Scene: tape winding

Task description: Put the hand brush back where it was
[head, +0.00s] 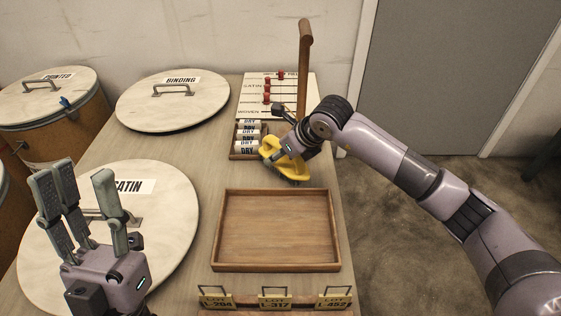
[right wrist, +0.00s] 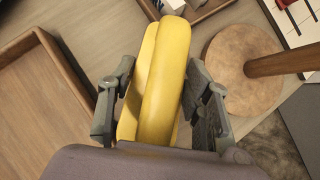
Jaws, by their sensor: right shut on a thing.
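The yellow hand brush (head: 289,168) is at the right side of the table, behind the empty wooden tray and in front of the wooden post. My right gripper (head: 284,147) is shut on it. In the right wrist view the brush's yellow body (right wrist: 165,80) lies between the two fingers (right wrist: 160,100). Its dark bristles show only a little in the head view, and I cannot tell whether they touch the table. My left gripper (head: 85,212) is open and empty, above the lid marked SATIN at the lower left.
The wooden tray (head: 278,193) stands empty at the front. A wooden post (head: 304,60) on a round base (right wrist: 240,72) stands behind the brush. A small rack of DRY rolls (head: 246,138) and a peg board (head: 256,100) are close by. Lot tags (head: 275,299) line the front.

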